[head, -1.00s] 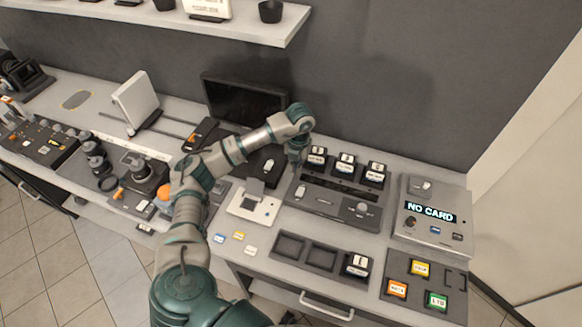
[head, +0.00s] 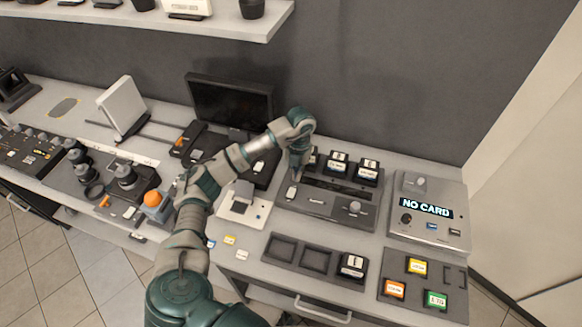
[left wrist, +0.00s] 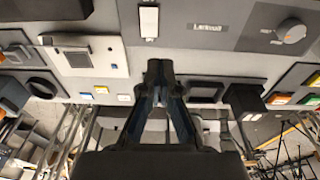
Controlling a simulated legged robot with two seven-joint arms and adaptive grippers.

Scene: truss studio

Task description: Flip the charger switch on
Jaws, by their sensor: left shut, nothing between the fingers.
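The charger (head: 326,201) is a dark grey box on the bench with a row of black batteries (head: 338,162) at its back. Its small white switch (head: 291,192) is at the left of its front panel, and a round grey knob (head: 355,207) is at the right. In the left wrist view the switch (left wrist: 149,20) shows as a pale upright rocker; I cannot tell its position. My left gripper (head: 296,176) is shut and empty, just behind and above the switch. Its closed fingertips (left wrist: 160,66) show below the switch in the wrist view, apart from it in the picture. My right gripper is not in view.
A card-reader box (head: 428,212) reading "NO CARD" stands right of the charger. A dark tray (head: 298,267) with one battery (head: 353,266) lies in front. A white device (head: 243,205) sits to the left. A monitor (head: 230,103) and a wall shelf (head: 200,24) are behind.

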